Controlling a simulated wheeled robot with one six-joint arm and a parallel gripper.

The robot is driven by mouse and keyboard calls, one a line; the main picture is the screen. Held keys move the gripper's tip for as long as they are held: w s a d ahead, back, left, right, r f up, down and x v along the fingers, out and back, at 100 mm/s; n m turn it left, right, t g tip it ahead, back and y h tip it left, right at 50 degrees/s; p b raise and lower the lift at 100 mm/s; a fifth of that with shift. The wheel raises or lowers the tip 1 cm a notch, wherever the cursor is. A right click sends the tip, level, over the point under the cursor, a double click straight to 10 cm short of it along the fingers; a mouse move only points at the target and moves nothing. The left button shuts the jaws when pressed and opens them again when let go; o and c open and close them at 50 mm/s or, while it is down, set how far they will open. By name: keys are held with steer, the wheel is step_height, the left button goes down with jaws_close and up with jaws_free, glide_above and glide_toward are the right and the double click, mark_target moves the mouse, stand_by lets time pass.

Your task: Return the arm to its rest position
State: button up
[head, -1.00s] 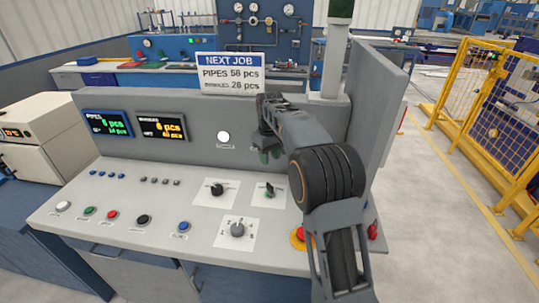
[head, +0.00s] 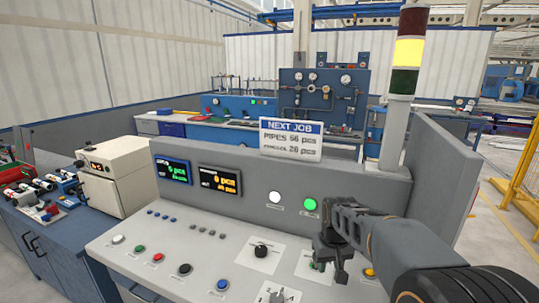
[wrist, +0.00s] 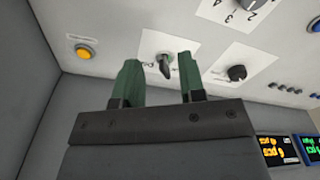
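My arm reaches in from the lower right of the head view. My gripper (head: 322,262) is above the right part of the grey control panel (head: 130,256), pointing down. In the wrist view, the two green fingers of my gripper (wrist: 159,66) stand apart with nothing held between them. A rotary switch (wrist: 166,66) on a white plate shows past the gap between the fingers. It looks apart from them, though the exact distance is hard to tell. In the head view my gripper partly hides this switch and its plate.
A white lamp (head: 275,197) and a lit green lamp (head: 310,204) are on the panel's upright back. A signal tower (head: 408,55) glows yellow behind. A grey side wall (head: 445,175) closes the panel's right. A black knob (head: 261,251) and several buttons lie left of my gripper.

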steer(key=s+r+m+t, duration=0.1)
steer(key=s+r+t, duration=0.1)
steer(key=s, duration=1.4)
steer(key=shift+t, duration=0.6)
steer(key=shift+a+r, duration=0.1)
steer(key=shift+a, duration=0.05)
